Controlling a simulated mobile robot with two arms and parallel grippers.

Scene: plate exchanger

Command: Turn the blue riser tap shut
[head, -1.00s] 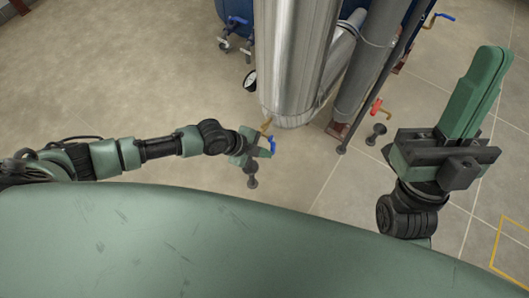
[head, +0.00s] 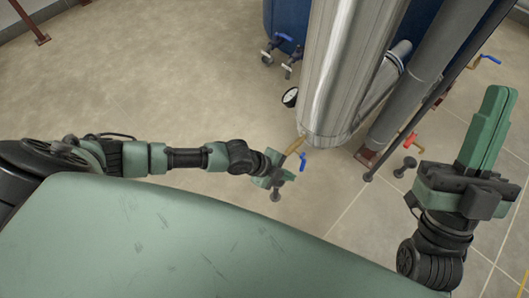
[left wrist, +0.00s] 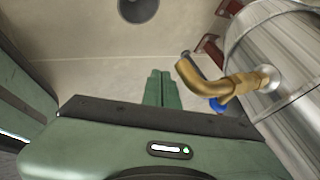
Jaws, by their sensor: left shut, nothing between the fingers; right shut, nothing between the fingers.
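The blue riser tap has a small blue handle (head: 303,161) on a brass pipe (head: 294,146) at the foot of the shiny metal column. In the left wrist view the brass elbow (left wrist: 195,78) is right of centre, and the blue handle (left wrist: 219,104) is partly hidden below it. My left gripper (head: 288,175) is shut and empty, just below and left of the handle. In the left wrist view its fingers (left wrist: 163,80) lie left of the tap and apart from it. My right gripper (head: 498,92) is shut and empty at the far right.
The metal column (head: 345,70) rises beside the tap, with a grey pipe (head: 415,80) to its right. The floor at left is clear.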

